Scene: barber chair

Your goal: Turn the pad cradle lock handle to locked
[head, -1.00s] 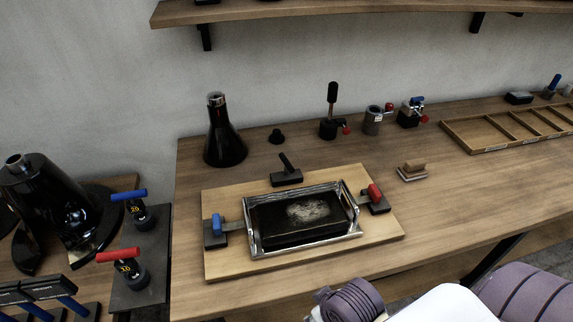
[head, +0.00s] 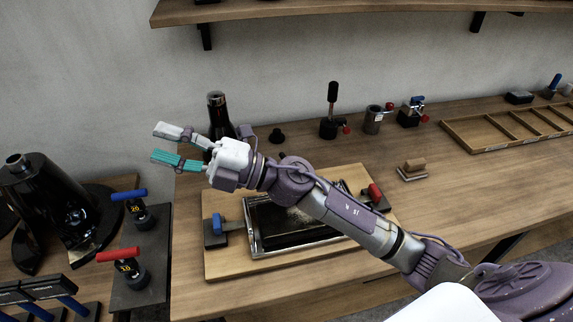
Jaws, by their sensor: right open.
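The metal-framed cradle (head: 258,246) with a dark pad (head: 280,237) lies on a wooden board on the bench. A blue-handled clamp (head: 216,228) stands at its left side and a red-handled clamp (head: 375,193) at its right. A black lever behind the cradle is mostly hidden by my right arm. I cannot tell which of these is the lock handle. My right gripper (head: 160,144) is open and empty, above and left of the cradle, with its fingers pointing left. It touches none of these handles. My left gripper is out of view.
A black flask (head: 216,110) stands behind my right gripper, partly hidden. Several small tools, including a black lever tool (head: 331,120), stand along the back. A divided wooden tray (head: 480,145) is at right. Blue- and red-handled tools (head: 128,270) stand at left. The right bench is mostly clear.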

